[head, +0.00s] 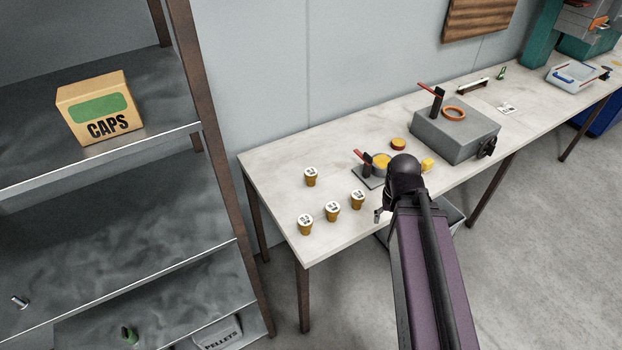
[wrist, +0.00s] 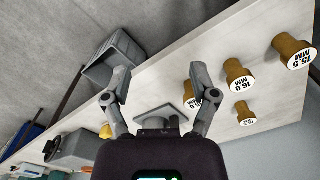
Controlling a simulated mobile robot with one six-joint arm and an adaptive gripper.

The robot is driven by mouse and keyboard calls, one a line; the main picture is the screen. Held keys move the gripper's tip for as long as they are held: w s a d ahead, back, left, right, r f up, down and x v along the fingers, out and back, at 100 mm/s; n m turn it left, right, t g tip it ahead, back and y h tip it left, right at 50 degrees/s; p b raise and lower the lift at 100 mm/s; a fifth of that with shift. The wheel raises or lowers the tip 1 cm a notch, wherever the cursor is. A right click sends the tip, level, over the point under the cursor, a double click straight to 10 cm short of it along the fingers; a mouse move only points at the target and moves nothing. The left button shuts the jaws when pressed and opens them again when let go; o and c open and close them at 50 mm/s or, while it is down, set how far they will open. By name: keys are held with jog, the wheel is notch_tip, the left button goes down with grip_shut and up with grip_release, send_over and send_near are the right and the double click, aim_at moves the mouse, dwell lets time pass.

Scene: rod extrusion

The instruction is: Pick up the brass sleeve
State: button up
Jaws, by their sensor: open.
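Several brass sleeves with white labelled tops stand upright at the left end of the table. In the head view, three form a row: a near-left one (head: 305,226), a middle one (head: 331,212) and one nearest my gripper (head: 357,201); another (head: 310,178) stands behind. The wrist view shows sleeves labelled 15.5 MM (wrist: 292,52) and 16.0 MM (wrist: 238,78), a smaller-looking one (wrist: 246,116), and one (wrist: 190,100) partly hidden by my right finger. My gripper (wrist: 159,72) is open and empty, to the right of the row in the head view (head: 379,216).
A plate with a red-handled lever (head: 368,181) stands on the table behind my gripper. A grey block with an orange ring (head: 455,138) is farther right. A grey bin (wrist: 112,60) is below the table's front edge. A shelf with a CAPS box (head: 98,108) stands left.

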jog(key=w+a+n, duration=0.2)
jog(key=w+a, duration=0.7)
jog(key=w, duration=0.5)
jog(key=n+p, duration=0.1)
send_near(311, 179)
jog(key=w+r, duration=0.2)
jog(key=shift+f, duration=0.1)
jog(key=shift+f, duration=0.1)
notch_tip(311, 179, down, 8)
jog(key=b, duration=0.8)
jog(key=shift+f, duration=0.25)
jog(key=shift+f+b, duration=0.1)
jog(key=shift+b, duration=0.2)
jog(key=shift+f+b, duration=2.5)
jog(key=shift+b, duration=0.05)
jog(key=c, duration=1.2)
